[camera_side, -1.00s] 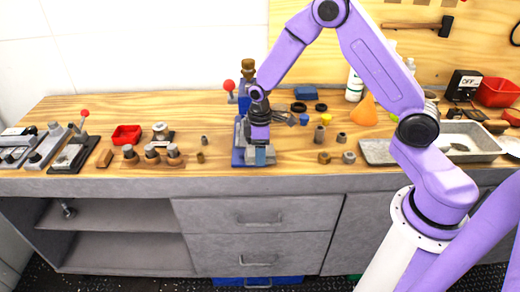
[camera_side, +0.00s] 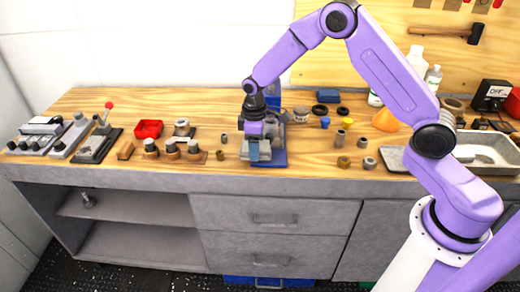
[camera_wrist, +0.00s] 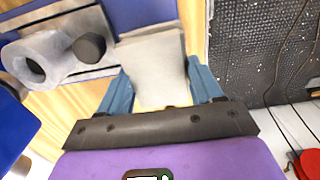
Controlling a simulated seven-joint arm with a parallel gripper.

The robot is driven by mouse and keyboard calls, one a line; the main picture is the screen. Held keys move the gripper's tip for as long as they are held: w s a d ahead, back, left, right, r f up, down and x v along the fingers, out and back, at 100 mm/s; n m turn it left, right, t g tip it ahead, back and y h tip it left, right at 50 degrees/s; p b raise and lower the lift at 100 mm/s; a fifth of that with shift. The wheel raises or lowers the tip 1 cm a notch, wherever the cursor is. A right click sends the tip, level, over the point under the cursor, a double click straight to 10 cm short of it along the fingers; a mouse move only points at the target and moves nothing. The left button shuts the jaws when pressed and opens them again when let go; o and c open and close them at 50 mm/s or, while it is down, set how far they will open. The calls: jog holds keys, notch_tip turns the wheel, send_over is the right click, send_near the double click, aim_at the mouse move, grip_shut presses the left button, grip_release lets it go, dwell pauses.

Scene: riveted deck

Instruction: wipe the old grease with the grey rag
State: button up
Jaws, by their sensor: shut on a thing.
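My gripper (camera_wrist: 160,85) is shut on the grey rag (camera_wrist: 155,65), a pale folded cloth between its blue fingers in the wrist view. In the side view my gripper (camera_side: 255,152) points down, low over the front of the blue-based machine (camera_side: 273,158) near the bench's front edge. The rag cannot be made out clearly there. I cannot pick out the old grease in either view; the rag and gripper hide part of the surface.
Small metal and brass parts (camera_side: 343,161), an orange cone (camera_side: 386,121) and a metal tray (camera_side: 481,150) lie right. The bench's front edge (camera_side: 300,184) is close.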

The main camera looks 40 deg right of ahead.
jog(key=shift+r, duration=3.25)
